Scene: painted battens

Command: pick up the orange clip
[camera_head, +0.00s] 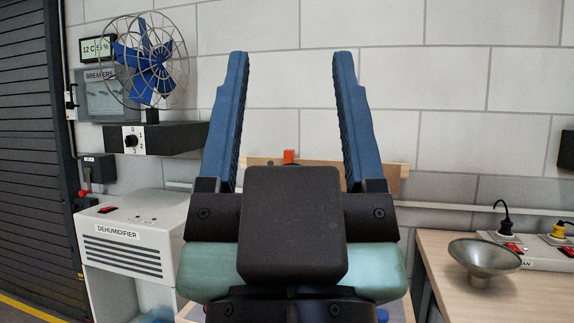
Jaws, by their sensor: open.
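The orange clip (289,156) is small and shows just above the dark block of my gripper's body, in front of a wooden batten (395,170). Its lower part is hidden behind my gripper. My gripper (291,58) points up in the picture with two blue fingers spread wide apart. It is open and nothing shows between the fingertips. The clip appears between the lower parts of the fingers in the picture and looks farther away; I see no contact.
A white dehumidifier (135,233) stands at left, below a blue fan (146,70) on a dark shelf (170,137). At right a wooden table (525,292) holds a metal bowl (482,260) and a power strip (535,252). A block wall (450,100) stands behind.

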